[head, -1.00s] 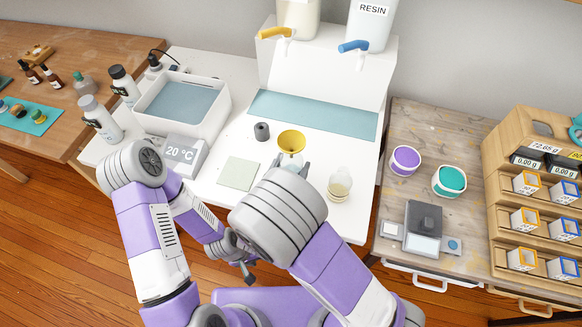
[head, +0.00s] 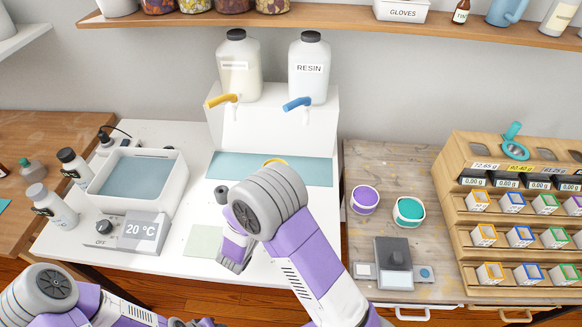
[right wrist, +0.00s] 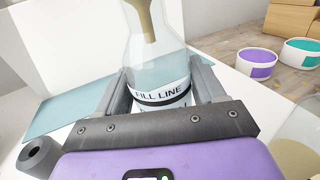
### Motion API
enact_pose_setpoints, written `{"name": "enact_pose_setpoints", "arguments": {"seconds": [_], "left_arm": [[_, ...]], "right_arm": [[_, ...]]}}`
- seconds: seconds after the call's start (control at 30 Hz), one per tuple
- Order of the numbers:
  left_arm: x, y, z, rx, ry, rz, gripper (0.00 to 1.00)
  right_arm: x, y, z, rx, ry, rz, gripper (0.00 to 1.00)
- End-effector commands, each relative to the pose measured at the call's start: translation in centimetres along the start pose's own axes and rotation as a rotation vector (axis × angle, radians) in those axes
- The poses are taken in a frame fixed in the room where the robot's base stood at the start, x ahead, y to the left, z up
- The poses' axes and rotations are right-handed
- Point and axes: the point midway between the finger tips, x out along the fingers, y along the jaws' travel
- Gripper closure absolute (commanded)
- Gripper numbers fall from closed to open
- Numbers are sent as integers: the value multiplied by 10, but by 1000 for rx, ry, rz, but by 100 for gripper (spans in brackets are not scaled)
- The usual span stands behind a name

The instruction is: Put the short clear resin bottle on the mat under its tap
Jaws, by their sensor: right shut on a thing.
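The clear bottle (right wrist: 158,62) with a black-and-white FILL LINE band stands upright between the fingers of my right gripper (right wrist: 160,95) in the right wrist view. A tan funnel stem (right wrist: 145,18) reaches into its neck. In the head view my right arm hides the bottle and gripper; only a yellow funnel rim (head: 275,161) peeks out. The teal mat (head: 310,172) lies below the yellow tap (head: 222,101) and the blue tap (head: 298,103) of the RESIN jug (head: 308,75). The bottle's base is hidden. My left gripper (head: 195,322) is barely visible at the bottom edge.
A grey cylinder (head: 222,195) and a pale square pad (head: 203,240) lie left of my right arm. A water bath (head: 137,186) stands further left. Purple (head: 364,200) and teal (head: 408,211) tubs and a scale (head: 393,265) are on the wooden bench.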

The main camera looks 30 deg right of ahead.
Motion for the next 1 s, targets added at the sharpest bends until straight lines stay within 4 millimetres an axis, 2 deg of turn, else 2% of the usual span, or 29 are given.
{"name": "enact_pose_setpoints", "arguments": {"seconds": [0.6,0.73,1.0], "left_arm": [[20,-8,-1,0,0,0,57],[22,-8,-1,0,0,0,57],[24,-9,-1,0,0,0,57]], "right_arm": [[141,-1,-1,2,-4,-7,73],[158,-1,0,1,-3,-4,73],[170,0,1,1,-3,-3,73]]}}
